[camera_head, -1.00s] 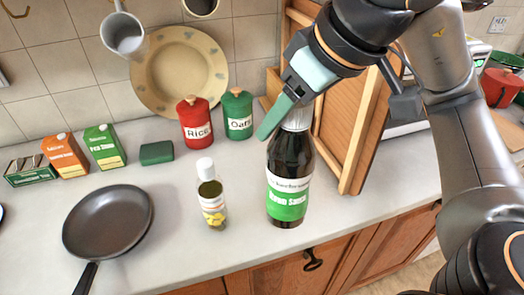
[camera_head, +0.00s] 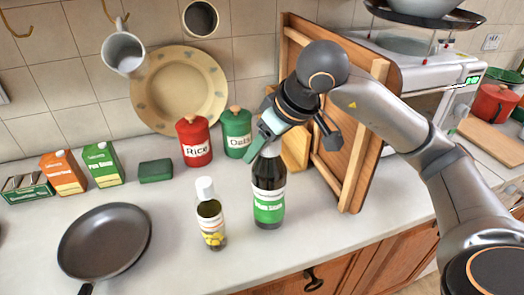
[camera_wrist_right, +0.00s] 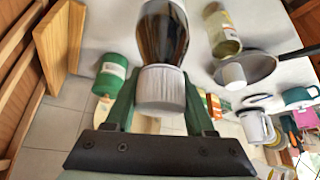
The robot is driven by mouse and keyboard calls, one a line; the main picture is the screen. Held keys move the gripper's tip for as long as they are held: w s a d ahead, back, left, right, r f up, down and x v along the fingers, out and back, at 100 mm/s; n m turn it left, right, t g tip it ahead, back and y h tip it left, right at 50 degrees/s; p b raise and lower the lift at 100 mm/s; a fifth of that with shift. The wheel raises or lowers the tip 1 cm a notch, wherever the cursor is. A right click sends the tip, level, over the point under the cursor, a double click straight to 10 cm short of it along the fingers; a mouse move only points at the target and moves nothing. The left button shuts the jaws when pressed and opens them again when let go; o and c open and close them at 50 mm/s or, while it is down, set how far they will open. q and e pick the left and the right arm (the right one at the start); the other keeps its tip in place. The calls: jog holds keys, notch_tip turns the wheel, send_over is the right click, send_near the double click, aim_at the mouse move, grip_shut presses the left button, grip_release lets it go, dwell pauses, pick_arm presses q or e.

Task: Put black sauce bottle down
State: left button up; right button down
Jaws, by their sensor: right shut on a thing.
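The black sauce bottle (camera_head: 268,188) is dark with a green and white label and a white cap. It is upright over the counter (camera_head: 330,235), near the front edge; I cannot tell whether its base touches the surface. My right gripper (camera_head: 262,140) is shut on the bottle's cap from above. In the right wrist view the white cap (camera_wrist_right: 161,88) sits between the green fingers, with the dark bottle neck (camera_wrist_right: 163,35) beyond it. My left gripper is not in view.
A small oil bottle (camera_head: 211,222) stands close left of the sauce bottle. A frying pan (camera_head: 104,240) lies further left. Red rice (camera_head: 194,142) and green oats (camera_head: 236,133) canisters stand behind. A wooden rack (camera_head: 357,155) leans at the right. Bare counter lies between bottle and rack.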

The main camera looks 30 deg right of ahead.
jog(key=shift+f, duration=0.7)
jog(key=shift+f, duration=0.2)
jog(key=shift+c, duration=1.2)
grip_release()
jog(key=shift+r, duration=0.1)
jog(key=shift+r, duration=0.25)
jog(key=v, duration=1.1)
jog(key=shift+s+r, duration=0.25)
jog(key=shift+s, duration=0.1)
